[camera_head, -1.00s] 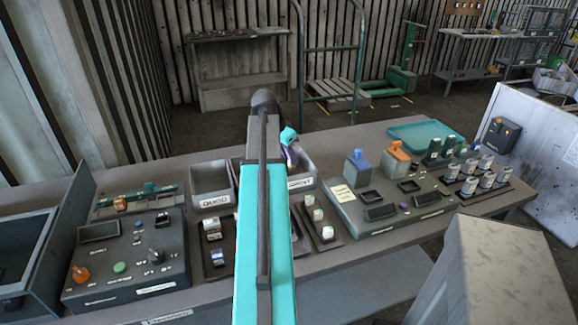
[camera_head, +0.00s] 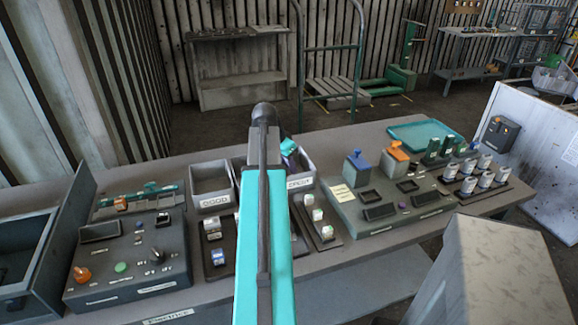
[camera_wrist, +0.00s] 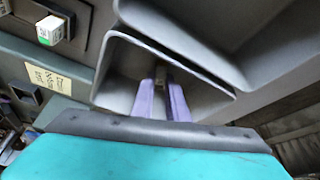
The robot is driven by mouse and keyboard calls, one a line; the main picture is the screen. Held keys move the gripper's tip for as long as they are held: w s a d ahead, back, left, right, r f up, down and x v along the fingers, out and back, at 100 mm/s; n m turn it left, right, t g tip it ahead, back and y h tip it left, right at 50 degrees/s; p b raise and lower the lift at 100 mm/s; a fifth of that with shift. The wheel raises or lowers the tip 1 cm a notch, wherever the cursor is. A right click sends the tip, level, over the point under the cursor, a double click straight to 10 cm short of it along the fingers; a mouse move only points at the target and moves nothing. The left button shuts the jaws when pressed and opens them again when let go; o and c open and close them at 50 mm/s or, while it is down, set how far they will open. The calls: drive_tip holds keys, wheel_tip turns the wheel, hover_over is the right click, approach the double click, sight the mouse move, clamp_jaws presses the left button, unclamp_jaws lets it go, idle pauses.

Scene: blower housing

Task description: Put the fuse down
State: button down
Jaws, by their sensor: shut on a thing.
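My gripper (camera_wrist: 163,103) shows two purple fingers in the wrist view, pointing into a grey bin (camera_wrist: 118,75). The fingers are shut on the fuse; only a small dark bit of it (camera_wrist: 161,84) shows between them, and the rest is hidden. In the head view my arm covers most of the gripper; a teal part of it (camera_head: 288,147) shows over the right-hand bin (camera_head: 307,168), whose front label seems to read OPEN. I cannot tell whether the fuse touches the bin floor. A bin labelled GOOD (camera_head: 211,177) stands to the left.
A strip with several white-and-green fuses (camera_head: 317,214) lies in front of the bins; one fuse shows in the wrist view (camera_wrist: 50,30). A grey control panel (camera_head: 125,262) stands left, a test unit (camera_head: 385,205) right. A teal tray (camera_head: 425,133) lies at the back right.

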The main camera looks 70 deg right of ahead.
drive_tip(key=shift+f, duration=0.1)
drive_tip(key=c, duration=1.7)
unclamp_jaws()
drive_tip(key=shift+c, duration=0.2)
drive_tip(key=shift+r, duration=0.2)
drive_tip(key=b+v, duration=0.1)
drive_tip(key=v, duration=1.1)
drive_tip(key=shift+b, duration=0.4)
drive_tip(key=shift+f, duration=0.1)
